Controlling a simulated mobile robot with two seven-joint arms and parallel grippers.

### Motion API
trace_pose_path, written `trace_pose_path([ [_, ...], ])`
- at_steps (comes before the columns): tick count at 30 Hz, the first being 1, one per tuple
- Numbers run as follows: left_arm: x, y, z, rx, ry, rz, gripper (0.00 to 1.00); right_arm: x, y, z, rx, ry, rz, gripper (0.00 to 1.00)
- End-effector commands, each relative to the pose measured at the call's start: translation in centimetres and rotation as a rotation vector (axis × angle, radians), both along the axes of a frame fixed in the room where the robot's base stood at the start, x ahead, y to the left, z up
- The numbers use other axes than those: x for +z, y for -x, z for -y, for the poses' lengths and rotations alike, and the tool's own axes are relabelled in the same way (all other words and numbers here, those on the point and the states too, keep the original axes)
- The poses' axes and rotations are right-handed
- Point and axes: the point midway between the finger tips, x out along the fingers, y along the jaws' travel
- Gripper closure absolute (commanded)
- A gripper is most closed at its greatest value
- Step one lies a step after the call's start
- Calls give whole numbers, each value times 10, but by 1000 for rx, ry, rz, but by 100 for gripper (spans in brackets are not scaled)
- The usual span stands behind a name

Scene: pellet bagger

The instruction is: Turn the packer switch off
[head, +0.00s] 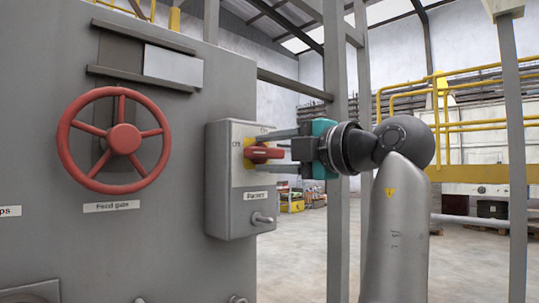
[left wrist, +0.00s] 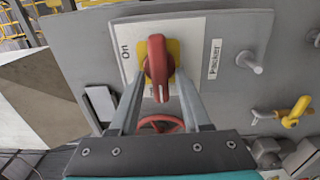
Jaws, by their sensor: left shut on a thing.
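The packer switch is a red handle (head: 262,153) on a yellow plate, mounted on a grey box (head: 228,210) labelled Packer. The handle lies about level in the head view. In the left wrist view the red handle (left wrist: 158,68) stands upright in the picture, with the word On to its left. My left gripper (head: 276,151) reaches in from the right and is shut on the handle, one finger above and one below. The fingers (left wrist: 160,82) also show on both sides of the handle in the left wrist view. My right gripper is in neither view.
A red handwheel (head: 122,139) labelled Feed gate is on the grey panel left of the box. A small metal lever (head: 262,218) sticks out below the switch. A grey post (head: 338,200) stands behind my wrist. A yellow handle (left wrist: 294,112) shows in the left wrist view.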

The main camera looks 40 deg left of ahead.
Motion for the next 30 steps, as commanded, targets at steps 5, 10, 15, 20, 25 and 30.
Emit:
trace_pose_path([
  [5,0,0,0,0,2,6,100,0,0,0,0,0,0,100],
  [10,0,0,0,0,2,6,100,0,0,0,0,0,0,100],
  [15,0,0,0,0,1,5,45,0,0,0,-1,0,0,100],
  [20,0,0,0,0,1,4,45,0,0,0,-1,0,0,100],
  [25,0,1,13,-3,1,3,45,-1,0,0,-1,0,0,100],
  [30,0,3,49,-5,0,3,45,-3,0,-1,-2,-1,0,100],
])
